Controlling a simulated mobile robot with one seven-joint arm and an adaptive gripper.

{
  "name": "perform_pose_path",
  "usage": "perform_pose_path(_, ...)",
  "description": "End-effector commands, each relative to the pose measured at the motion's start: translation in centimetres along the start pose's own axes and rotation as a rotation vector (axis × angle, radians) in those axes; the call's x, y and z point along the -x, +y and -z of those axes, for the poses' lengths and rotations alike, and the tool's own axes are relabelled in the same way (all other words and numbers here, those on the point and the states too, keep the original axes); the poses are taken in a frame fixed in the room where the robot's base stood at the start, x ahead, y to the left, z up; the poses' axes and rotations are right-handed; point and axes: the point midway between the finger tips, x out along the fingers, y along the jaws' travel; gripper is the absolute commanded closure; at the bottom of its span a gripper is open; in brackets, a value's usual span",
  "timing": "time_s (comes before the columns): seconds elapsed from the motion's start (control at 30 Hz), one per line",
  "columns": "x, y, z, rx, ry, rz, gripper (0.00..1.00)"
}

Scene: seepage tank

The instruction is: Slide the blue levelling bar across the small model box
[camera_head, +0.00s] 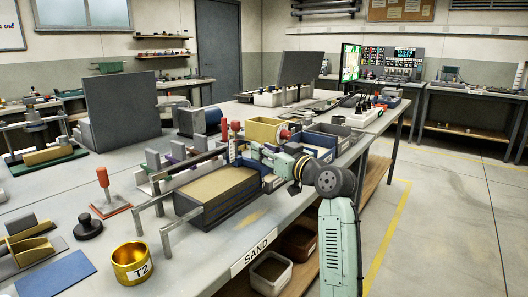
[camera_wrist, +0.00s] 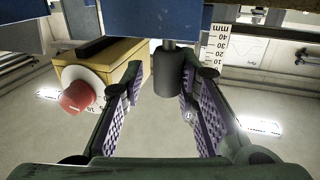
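In the wrist view, which looks inverted, a blue body (camera_wrist: 150,17), apparently the levelling bar, spans the top edge. A dark cylindrical knob (camera_wrist: 172,75) projects from it. My gripper (camera_wrist: 162,82) is open, with its purple ribbed pads on both sides of the knob. The right finger is close to the knob; a gap shows on the left. In the head view my gripper (camera_head: 246,150) is at the far right end of the small model box (camera_head: 232,207), which holds a flat sand surface. My arm partly hides this area, so I cannot clearly make out the bar there.
Grey rails on posts (camera_head: 166,238) stand beside the box. A yellow box with a red knob (camera_wrist: 76,97) is near my gripper. A brass T2 cup (camera_head: 133,263), a red-handled tamper (camera_head: 104,185) and a black weight (camera_head: 88,226) stand left on the bench.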

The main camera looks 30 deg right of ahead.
Motion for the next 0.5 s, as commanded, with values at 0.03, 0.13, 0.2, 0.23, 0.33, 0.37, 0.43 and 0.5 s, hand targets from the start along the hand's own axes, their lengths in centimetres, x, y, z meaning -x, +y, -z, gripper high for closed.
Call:
perform_pose_path(0.03,0.03,0.05,-0.07,-0.001,-0.001,0.0,0.69)
perform_pose_path(0.13,0.02,-0.03,-0.1,-0.001,-0.002,0.001,0.62)
perform_pose_path(0.2,0.02,-0.07,-0.12,-0.001,-0.002,0.002,0.61)
perform_pose_path(0.23,0.02,-0.09,-0.12,-0.001,-0.003,0.003,0.61)
perform_pose_path(0.33,0.01,-0.13,-0.13,-0.001,-0.003,0.004,0.61)
perform_pose_path(0.37,0.01,-0.14,-0.14,-0.001,-0.003,0.004,0.61)
perform_pose_path(0.43,0.09,-0.14,-0.14,-0.001,-0.003,0.004,0.61)
perform_pose_path(0.5,0.45,-0.12,-0.15,-0.002,-0.003,0.004,0.61)
